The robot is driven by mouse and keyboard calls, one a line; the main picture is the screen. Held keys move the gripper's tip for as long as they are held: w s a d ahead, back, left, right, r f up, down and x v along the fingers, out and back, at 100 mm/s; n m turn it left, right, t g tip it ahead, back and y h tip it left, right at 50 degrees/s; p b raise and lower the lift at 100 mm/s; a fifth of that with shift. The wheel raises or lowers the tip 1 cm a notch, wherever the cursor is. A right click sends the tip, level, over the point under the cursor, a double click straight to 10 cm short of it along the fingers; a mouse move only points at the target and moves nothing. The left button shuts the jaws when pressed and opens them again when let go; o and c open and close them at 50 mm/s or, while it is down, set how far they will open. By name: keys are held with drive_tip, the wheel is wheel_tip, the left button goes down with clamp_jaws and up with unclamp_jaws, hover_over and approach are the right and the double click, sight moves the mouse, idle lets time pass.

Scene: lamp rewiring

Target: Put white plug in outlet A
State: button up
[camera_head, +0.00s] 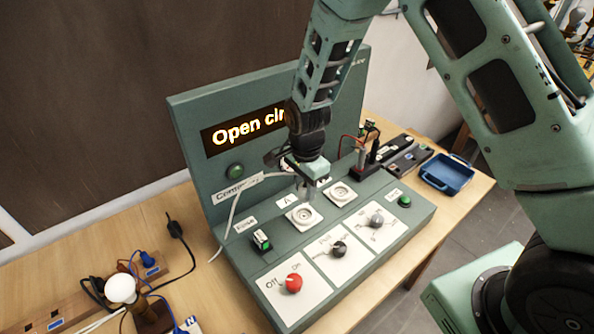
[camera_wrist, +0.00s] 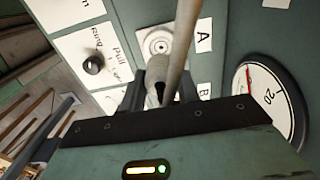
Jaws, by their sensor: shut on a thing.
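The white plug (camera_wrist: 157,72) is between the fingers of my gripper (camera_wrist: 160,90) in the wrist view. Its pale cord (camera_wrist: 184,40) runs up across that view. In the head view my gripper (camera_head: 306,188) points down above the console, just behind outlet A (camera_head: 304,215), and the plug is mostly hidden there. Outlet A is a round socket on a white plate and also shows in the wrist view (camera_wrist: 160,42), beside the "A" label (camera_wrist: 204,36). Outlet A looks empty. The second outlet (camera_head: 342,193) sits to its right in the head view.
The console (camera_head: 400,236) carries a red knob (camera_head: 293,283), a black knob (camera_head: 339,248) and a grey knob (camera_head: 376,221). Its upright panel reads "Open cir...". A bulb lamp (camera_head: 122,289) and wires lie left; a blue tray (camera_head: 447,174) lies right. A dial gauge (camera_wrist: 268,98) shows too.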

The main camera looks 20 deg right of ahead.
sight(305, 186)
drive_tip(key=shift+w+f, duration=0.1)
drive_tip(key=shift+w, duration=0.05)
drive_tip(key=shift+f+b, duration=2.25)
drive_tip(key=shift+f, duration=0.75)
drive_tip(key=shift+f+b, duration=0.35)
drive_tip(key=shift+f, duration=0.2)
drive_tip(key=o, duration=1.1)
drive_tip(key=shift+c, duration=0.2)
drive_tip(key=shift+r, duration=0.1)
wheel_tip(305, 186, up, 17)
drive_tip(key=b, duration=0.3)
drive_tip(key=shift+r+b, duration=0.15)
drive_tip(key=shift+b, duration=0.25)
drive_tip(key=s+a+f+n+b, duration=0.1)
drive_tip(key=s+a+f+n, duration=0.1)
drive_tip(key=s+n, duration=0.9)
drive_tip(key=s+a+f+n+b, duration=0.1)
drive_tip(key=s+a+n, duration=0.3)
drive_tip(key=s+n, duration=0.7)
drive_tip(key=s+b, duration=0.1)
drive_tip(key=s, duration=0.4)
drive_tip(key=shift+a+f+y+b, duration=0.15)
drive_tip(key=shift+f+y+b, duration=0.15)
drive_tip(key=shift+f, duration=0.05)
